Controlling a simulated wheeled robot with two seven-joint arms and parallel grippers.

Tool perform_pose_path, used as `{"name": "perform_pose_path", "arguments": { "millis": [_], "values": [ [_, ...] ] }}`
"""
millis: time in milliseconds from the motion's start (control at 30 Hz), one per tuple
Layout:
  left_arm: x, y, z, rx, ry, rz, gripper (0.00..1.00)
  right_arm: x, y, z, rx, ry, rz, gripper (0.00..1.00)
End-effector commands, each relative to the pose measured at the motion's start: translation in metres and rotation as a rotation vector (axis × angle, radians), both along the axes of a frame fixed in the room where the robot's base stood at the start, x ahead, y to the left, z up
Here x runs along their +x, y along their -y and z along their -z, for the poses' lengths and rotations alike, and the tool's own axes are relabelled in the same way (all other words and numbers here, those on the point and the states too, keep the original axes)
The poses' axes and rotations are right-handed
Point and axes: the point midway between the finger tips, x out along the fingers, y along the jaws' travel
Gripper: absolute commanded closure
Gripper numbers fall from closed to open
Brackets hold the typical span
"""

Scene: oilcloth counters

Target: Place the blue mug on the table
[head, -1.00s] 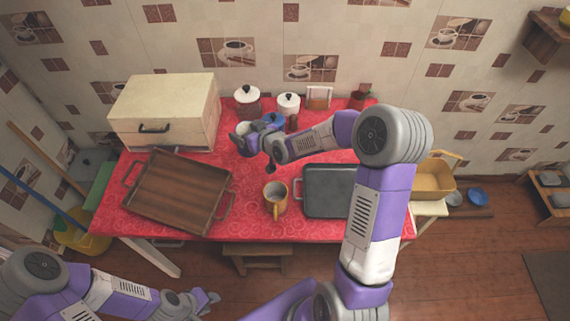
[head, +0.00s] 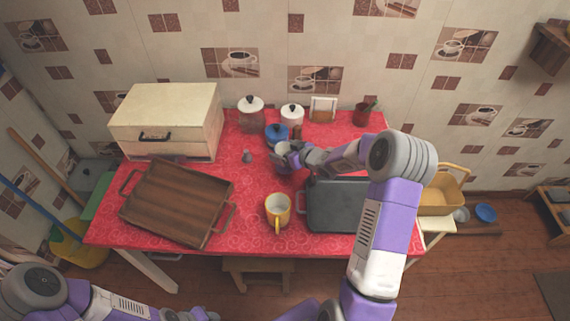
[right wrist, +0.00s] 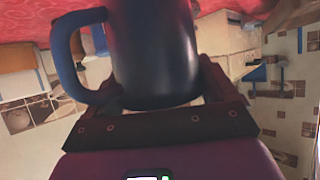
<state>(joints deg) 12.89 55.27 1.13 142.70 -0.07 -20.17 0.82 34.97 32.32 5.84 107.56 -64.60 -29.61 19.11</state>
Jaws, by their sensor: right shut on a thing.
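The blue mug (right wrist: 155,55) fills the middle of the right wrist view, dark blue, with its handle to the left. My right gripper (head: 287,158) is shut on it. The table (head: 250,186) has a red patterned oilcloth. My left gripper (head: 203,314) is low at the bottom edge of the head view, partly cut off, and its jaws cannot be made out.
A yellow mug (head: 278,211), a dark pan (head: 337,206) and a wooden tray (head: 176,203) are nearer the front. Clear cloth lies between tray and yellow mug.

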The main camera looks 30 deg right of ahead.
Motion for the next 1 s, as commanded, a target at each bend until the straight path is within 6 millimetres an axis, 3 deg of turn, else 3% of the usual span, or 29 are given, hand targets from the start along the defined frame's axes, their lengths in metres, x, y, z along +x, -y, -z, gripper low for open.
{"name": "perform_pose_path", "arguments": {
  "millis": [333, 733, 767, 833, 1000],
  "values": [
    [0.0, 0.0, 0.016, 0.0, 0.0, 0.0, 0.62, 0.001, 0.0, 0.038, 0.001, 0.003, 0.0, 0.56],
    [0.0, 0.0, 0.018, 0.0, 0.0, 0.0, 0.62, 0.001, 0.0, 0.043, 0.0, 0.004, 0.0, 0.56],
    [0.0, 0.0, 0.018, 0.0, 0.0, 0.0, 0.62, 0.0, 0.0, 0.043, 0.0, 0.002, 0.0, 0.11],
    [0.0, 0.0, 0.017, 0.0, 0.0, 0.0, 0.62, 0.0, 0.0, 0.043, 0.0, 0.002, 0.0, 0.0],
    [0.0, 0.0, 0.017, 0.0, 0.0, 0.0, 0.62, 0.0, 0.0, 0.043, -0.001, 0.002, 0.0, 0.0]
  ]
}}
